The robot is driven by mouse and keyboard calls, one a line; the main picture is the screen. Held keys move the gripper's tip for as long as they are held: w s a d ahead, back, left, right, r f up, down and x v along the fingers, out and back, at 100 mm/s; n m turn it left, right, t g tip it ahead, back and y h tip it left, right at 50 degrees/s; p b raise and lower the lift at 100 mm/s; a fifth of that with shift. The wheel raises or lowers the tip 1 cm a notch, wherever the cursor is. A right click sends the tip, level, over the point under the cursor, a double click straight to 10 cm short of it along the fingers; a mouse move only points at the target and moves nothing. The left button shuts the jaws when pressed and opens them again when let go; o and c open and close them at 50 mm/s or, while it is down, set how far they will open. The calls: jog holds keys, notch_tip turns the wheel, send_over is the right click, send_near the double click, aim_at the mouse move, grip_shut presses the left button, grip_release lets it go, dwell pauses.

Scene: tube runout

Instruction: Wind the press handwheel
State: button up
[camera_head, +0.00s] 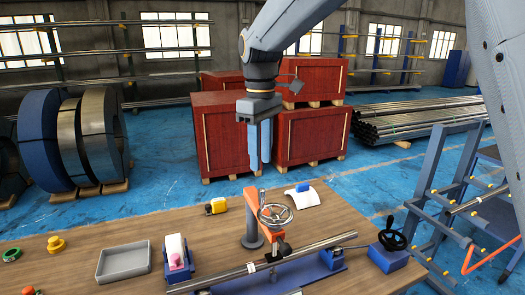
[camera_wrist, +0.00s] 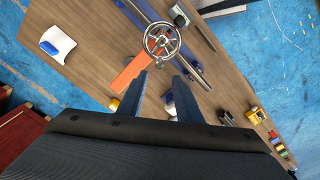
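The press is an orange arm (camera_head: 262,212) on a dark post on the wooden table, with a silver spoked handwheel (camera_head: 275,215) at its head. My gripper (camera_head: 260,166) hangs in the air above and behind the press, fingers pointing down, well apart from the wheel. In the wrist view the handwheel (camera_wrist: 162,40) lies beyond the fingertips (camera_wrist: 160,76), with the orange arm (camera_wrist: 131,73) running toward the left finger. The two blue fingers are spread with an empty gap between them.
A long metal tube (camera_head: 310,250) lies in blue supports below the press. A blue box with a black handwheel (camera_head: 392,234) stands at the right. A grey tray (camera_head: 124,262), a yellow item (camera_head: 216,206) and a white-and-blue item (camera_head: 302,196) are on the table. Red crates (camera_head: 226,135) stand behind.

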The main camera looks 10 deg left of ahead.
aim_at(261, 190)
notch_tip(261, 190, down, 10)
jog(key=b, duration=0.8)
jog(key=shift+d, duration=0.1)
jog(key=shift+r, duration=0.25)
jog(key=shift+f+p, duration=0.15)
jog(key=shift+p, duration=0.2)
grip_shut()
jog(key=shift+s, duration=0.1)
